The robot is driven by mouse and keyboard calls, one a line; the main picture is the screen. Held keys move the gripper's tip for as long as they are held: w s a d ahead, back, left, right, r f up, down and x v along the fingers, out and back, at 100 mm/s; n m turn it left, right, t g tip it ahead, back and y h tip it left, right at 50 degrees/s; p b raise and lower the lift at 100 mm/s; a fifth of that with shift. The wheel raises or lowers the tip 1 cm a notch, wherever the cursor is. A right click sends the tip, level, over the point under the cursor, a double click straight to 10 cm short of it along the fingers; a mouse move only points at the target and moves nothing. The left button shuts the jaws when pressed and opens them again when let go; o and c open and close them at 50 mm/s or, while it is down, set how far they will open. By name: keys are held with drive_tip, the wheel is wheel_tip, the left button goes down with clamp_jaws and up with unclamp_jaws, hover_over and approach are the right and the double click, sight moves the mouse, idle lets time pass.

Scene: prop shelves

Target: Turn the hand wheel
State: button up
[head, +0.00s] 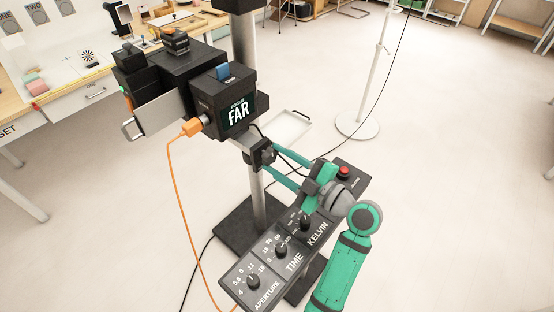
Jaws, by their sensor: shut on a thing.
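My gripper (277,160) reaches left from the green arm, over the control panel, to a small black block (258,151) on the metal column of the camera stand. Its fingers are shut on a small dark part at the right side of this block. This part appears to be the hand wheel, but its rim and spokes cannot be made out, as the fingers and wrist cover most of it. The camera (223,103) with a screen reading FAR sits on the column above and left of my gripper.
The control panel (262,291) with APERTURE, TIME and KELVIN knobs lies just under my wrist. A red button (344,172) is at its far end. An orange cable (184,205) hangs from the camera. A white stand (357,125) is behind. The floor at right is clear.

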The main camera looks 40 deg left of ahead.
drive_tip(key=shift+w+d+f, duration=0.1)
drive_tip(key=shift+d, duration=0.05)
drive_tip(key=o, duration=1)
drive_tip(key=shift+o, duration=0.2)
drive_tip(key=s+d, duration=0.1)
drive_tip(key=d, duration=0.9)
drive_tip(key=shift+d, duration=0.3)
